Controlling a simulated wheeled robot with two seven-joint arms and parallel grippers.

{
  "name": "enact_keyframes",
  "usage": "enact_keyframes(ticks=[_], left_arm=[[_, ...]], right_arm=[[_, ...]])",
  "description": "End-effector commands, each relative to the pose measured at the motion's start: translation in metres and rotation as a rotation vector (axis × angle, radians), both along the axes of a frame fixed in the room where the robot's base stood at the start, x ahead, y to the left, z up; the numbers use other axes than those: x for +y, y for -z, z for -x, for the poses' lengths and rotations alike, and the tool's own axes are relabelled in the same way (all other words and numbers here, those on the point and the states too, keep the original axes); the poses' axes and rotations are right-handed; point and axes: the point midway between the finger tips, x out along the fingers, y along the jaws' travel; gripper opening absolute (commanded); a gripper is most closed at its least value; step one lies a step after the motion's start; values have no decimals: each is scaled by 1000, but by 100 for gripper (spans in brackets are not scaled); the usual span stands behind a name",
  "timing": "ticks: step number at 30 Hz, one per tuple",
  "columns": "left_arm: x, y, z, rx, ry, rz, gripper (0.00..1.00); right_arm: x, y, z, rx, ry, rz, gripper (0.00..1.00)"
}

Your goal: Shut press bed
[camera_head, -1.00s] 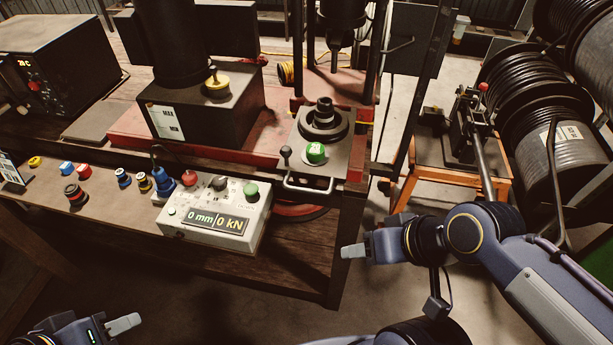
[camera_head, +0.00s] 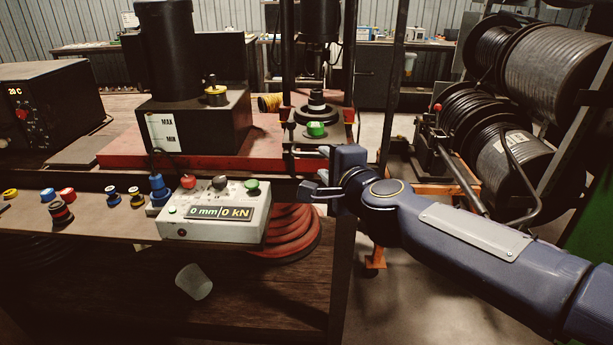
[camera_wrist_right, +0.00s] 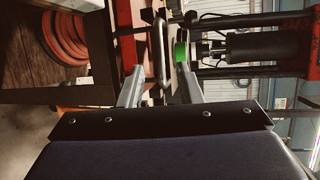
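The press bed (camera_head: 338,133) is a flat plate with a black ring die (camera_head: 317,113) and a green fitting (camera_head: 316,129) on it. The green fitting (camera_wrist_right: 181,51) lies beyond one finger. My left gripper is out of view.
A control box (camera_head: 215,208) reading 0 mm, 0 kN stands left of my right gripper, close by. A red coiled hose (camera_head: 290,230) hangs below. Hose reels (camera_head: 500,110) stand at right. A white cup (camera_head: 194,281) lies on the lower shelf.

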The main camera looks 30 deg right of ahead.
Motion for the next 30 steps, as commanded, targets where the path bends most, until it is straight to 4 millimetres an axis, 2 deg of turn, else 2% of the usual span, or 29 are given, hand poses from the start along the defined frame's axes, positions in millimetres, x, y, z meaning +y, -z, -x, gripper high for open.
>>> enact_keyframes(ticks=[6,12,23,30], left_arm=[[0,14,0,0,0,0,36],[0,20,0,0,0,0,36],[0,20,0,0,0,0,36],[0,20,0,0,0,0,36]], right_arm=[[-4,10,-35,3,-6,2,32],[-8,13,-59,1,-5,4,32],[-9,12,-66,0,-5,5,32],[-9,13,-66,0,-5,5,3]])
